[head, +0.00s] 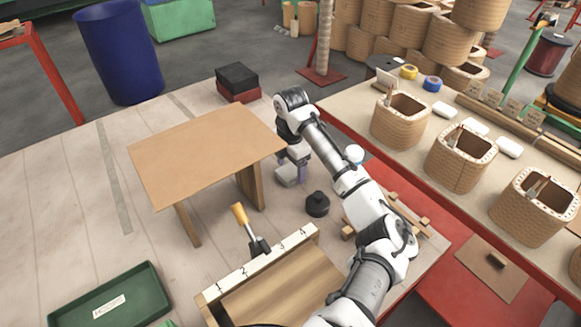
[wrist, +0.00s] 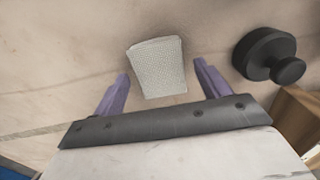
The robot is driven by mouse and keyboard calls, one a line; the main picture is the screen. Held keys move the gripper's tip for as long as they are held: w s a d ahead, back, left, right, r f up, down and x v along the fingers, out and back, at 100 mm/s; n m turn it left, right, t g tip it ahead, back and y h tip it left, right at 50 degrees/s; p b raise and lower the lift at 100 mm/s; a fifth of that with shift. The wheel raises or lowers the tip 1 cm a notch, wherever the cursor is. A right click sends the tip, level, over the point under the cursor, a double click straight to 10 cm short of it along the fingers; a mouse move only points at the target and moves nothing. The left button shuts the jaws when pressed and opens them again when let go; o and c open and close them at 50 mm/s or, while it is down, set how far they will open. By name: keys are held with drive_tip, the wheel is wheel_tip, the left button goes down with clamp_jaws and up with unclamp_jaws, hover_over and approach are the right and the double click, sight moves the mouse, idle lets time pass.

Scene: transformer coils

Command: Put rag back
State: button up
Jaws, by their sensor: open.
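The rag (wrist: 157,66) is a small, folded, whitish textured cloth lying flat on the pale bench top. My gripper (wrist: 161,76) is open, with its two purple fingers apart. In the wrist view the rag shows between and just beyond the fingertips, with nothing held. In the head view my gripper (head: 294,174) points down at the bench beside the wooden stand, and the rag (head: 286,178) shows as a pale patch by the fingers. I cannot tell the exact height of the fingertips above it.
A black knobbed weight (head: 317,204) stands close by the rag, and it also shows in the wrist view (wrist: 265,55). A wooden stand (head: 205,150) rises at the left. A numbered wooden box (head: 260,265), a yellow-handled tool (head: 240,215) and a green tray (head: 110,300) are nearer the front.

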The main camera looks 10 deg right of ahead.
sight(291, 170)
wheel_tip(291, 170, up, 12)
drive_tip(key=b, duration=0.1)
drive_tip(key=shift+f, duration=0.25)
